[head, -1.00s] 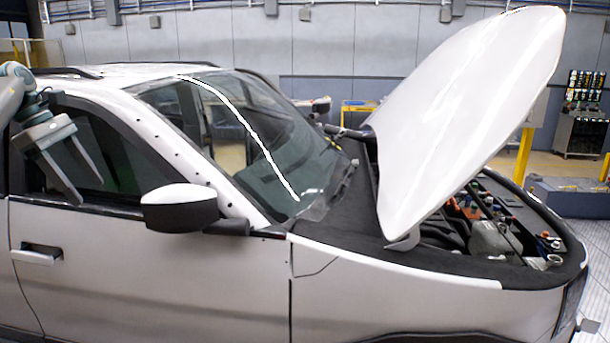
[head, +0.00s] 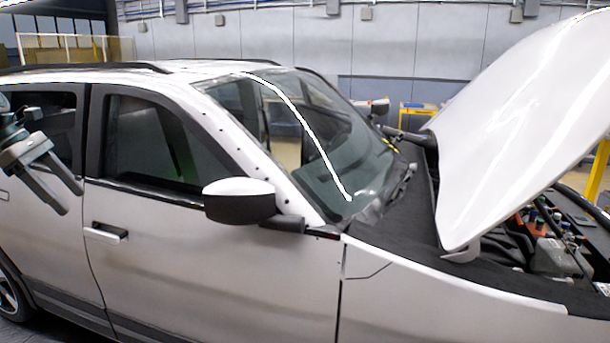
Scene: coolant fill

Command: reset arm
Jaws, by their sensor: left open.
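My left gripper (head: 70,196) is at the left edge of the head view, in front of the white car's (head: 200,262) side near the rear door. Its two grey fingers are spread apart and point down to the right, with nothing between them. I cannot tell how far it is from the car's side. My right gripper is not in view.
The hood (head: 525,120) is raised at the right, over an engine bay (head: 550,235) with bottles and caps. The side mirror (head: 240,200) sticks out from the front door. A yellow post (head: 597,170) stands behind the hood. A grey wall closes the back.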

